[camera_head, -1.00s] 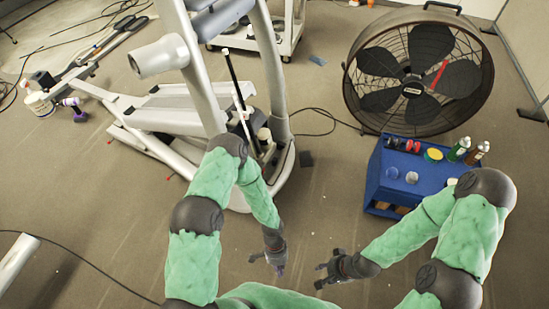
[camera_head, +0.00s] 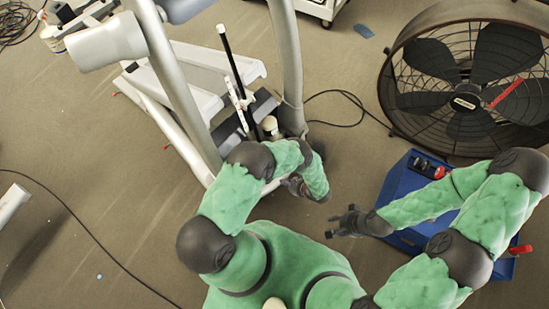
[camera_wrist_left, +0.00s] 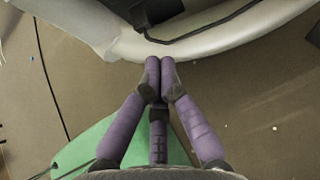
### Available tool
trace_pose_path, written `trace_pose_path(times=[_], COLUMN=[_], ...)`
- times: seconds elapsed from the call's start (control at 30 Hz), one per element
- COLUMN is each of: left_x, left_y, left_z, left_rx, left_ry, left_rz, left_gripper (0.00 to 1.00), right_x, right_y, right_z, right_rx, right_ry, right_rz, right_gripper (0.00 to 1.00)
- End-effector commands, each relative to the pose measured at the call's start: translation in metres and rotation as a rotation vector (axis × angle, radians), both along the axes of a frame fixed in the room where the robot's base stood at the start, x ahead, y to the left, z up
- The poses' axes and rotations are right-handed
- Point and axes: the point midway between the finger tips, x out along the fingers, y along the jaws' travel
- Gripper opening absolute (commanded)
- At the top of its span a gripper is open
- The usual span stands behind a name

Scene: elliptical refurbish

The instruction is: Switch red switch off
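I cannot make out a red switch for certain in either current view. The grey and white elliptical machine (camera_head: 213,85) stands at the upper middle in the head view. Its pale curved frame (camera_wrist_left: 215,35) and a dark part (camera_wrist_left: 155,12) with a black cable show at the top of the left wrist view. My left gripper (camera_wrist_left: 160,65) has its purple fingertips together, just below that frame in the picture, with nothing seen between them. In the head view the left gripper is partly hidden at the machine's base. My right gripper (camera_head: 338,222) is open and empty beside the blue cart.
A large black fan (camera_head: 465,75) stands at the upper right. The blue cart (camera_head: 400,185) is partly covered by my right arm; a small red item (camera_head: 440,172) and a red handle (camera_head: 520,249) show on it. A black cable (camera_head: 345,95) lies on the floor.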

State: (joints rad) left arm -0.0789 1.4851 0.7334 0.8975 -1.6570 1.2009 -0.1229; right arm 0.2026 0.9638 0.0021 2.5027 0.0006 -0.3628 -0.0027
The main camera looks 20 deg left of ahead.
Motion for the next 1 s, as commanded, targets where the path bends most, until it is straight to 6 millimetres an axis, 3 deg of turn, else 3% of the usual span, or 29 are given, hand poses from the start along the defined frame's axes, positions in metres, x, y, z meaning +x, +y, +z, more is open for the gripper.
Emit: trace_pose_path(times=[0.57, 1.0], left_x=[0.008, 0.02], left_y=[0.004, 0.059], left_z=[-0.003, -0.051], left_rx=[0.026, 0.026], left_ry=[-0.019, -0.018], left_rz=[-0.026, -0.022], left_gripper=[0.0, 0.0], right_x=[-0.001, -0.001], right_y=[0.0, 0.0], right_z=[-0.003, -0.03], right_rx=[0.0, 0.0], right_ry=[0.002, 0.001], right_rz=[0.001, 0.0], right_gripper=[0.4, 0.4])
